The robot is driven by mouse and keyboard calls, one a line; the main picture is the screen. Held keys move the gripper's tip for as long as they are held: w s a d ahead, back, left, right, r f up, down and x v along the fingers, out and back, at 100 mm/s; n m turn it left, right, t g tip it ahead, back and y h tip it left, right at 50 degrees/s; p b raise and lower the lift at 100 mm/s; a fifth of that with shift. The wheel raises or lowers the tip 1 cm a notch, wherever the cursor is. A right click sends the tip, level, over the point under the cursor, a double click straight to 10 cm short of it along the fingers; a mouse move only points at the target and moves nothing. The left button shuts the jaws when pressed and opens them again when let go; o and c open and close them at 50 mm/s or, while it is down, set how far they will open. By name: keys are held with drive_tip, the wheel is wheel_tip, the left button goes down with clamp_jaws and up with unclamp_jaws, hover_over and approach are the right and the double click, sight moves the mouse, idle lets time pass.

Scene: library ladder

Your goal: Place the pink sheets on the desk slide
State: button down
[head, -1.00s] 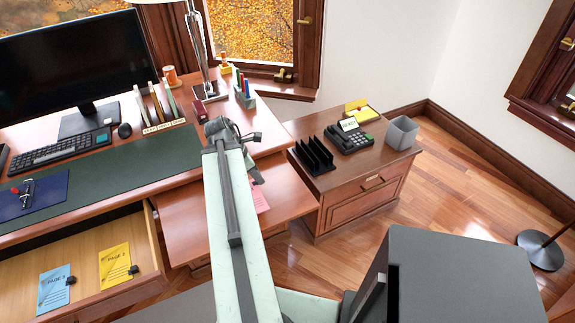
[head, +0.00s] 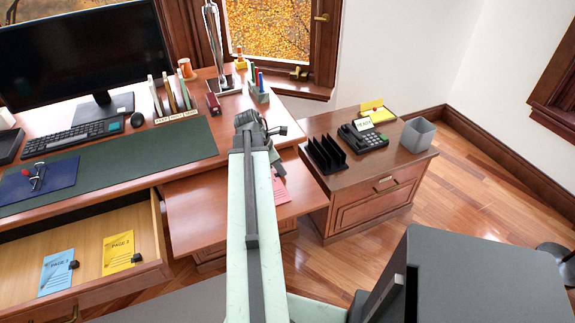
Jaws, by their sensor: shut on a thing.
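The pink sheets (head: 281,190) show as a small pink patch just right of my arm, over the pulled-out desk slide (head: 200,208). My arm hides most of them, and I cannot tell whether they touch the slide. My gripper (head: 276,166) is above the slide's right part, at the far end of the arm, shut on the pink sheets. The slide is a bare reddish wooden board below the desk top, left of the side cabinet.
An open drawer (head: 155,268) at lower left holds a blue sheet (head: 57,272) and a yellow sheet (head: 118,252), each with a black clip. A side cabinet (head: 372,195) bears a black rack (head: 326,154), a phone (head: 363,137) and a grey bin (head: 417,135).

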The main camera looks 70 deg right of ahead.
drive_tip(key=shift+w+r, duration=0.1)
drive_tip(key=shift+r, duration=0.05)
drive_tip(key=shift+f+b, duration=0.3)
drive_tip(key=shift+f, duration=0.1)
drive_tip(key=c, duration=1.3)
unclamp_jaws()
drive_tip(key=shift+r, duration=0.1)
drive_tip(key=shift+c, duration=0.2)
drive_tip(key=shift+r+p, duration=0.25)
drive_tip(key=shift+p, duration=0.1)
drive_tip(key=p+v, duration=1.1)
drive_tip(key=v, duration=0.1)
